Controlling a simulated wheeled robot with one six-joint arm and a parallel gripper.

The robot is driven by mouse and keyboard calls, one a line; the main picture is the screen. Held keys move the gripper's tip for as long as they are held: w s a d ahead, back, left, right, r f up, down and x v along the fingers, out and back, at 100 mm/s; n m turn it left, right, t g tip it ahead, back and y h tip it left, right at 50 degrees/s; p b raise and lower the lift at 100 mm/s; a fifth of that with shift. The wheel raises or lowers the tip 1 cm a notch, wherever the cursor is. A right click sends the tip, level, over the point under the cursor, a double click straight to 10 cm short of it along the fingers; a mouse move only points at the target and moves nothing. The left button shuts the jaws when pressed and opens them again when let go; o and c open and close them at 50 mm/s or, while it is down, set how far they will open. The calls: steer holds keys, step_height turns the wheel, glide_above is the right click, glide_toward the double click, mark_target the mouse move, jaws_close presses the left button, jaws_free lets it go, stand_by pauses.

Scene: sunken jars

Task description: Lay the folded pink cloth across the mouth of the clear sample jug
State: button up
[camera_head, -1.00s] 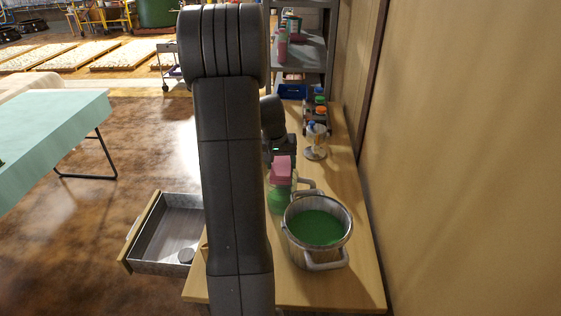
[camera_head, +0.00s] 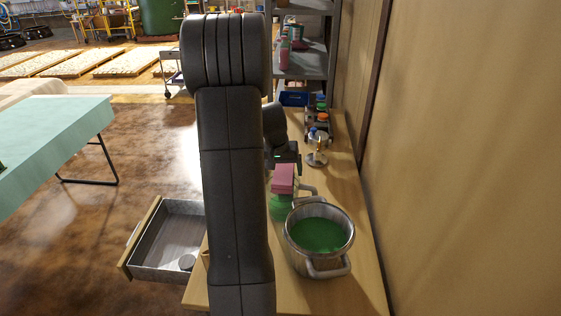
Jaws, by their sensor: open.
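The folded pink cloth (camera_head: 283,179) lies on top of the clear sample jug (camera_head: 281,207), over its mouth. Its front part hangs down on the near side. The jug stands upright with green contents, its handle to the right and its left side partly hidden by my arm. My gripper (camera_head: 287,163) is open, just beyond and above the cloth. Its fingertips are small and dark, and I cannot tell whether they touch the cloth.
A large metal pot (camera_head: 320,240) of green liquid stands close in front of the jug. A metal stand (camera_head: 316,157) and capped bottles (camera_head: 321,107) are farther back on the wooden table (camera_head: 350,205). An open drawer (camera_head: 165,240) juts out left. A wall closes the right side.

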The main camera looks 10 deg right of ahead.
steer(key=b+v, duration=0.1)
steer(key=v, duration=1.2)
steer(key=shift+r, duration=0.25)
steer(key=shift+a, duration=0.15)
steer(key=p+v, duration=0.4)
steer(key=v, duration=0.2)
steer(key=shift+s, duration=0.1)
steer(key=shift+f, duration=0.15)
steer(key=b+x, duration=0.4)
steer(key=x, duration=0.3)
stand_by(0.4)
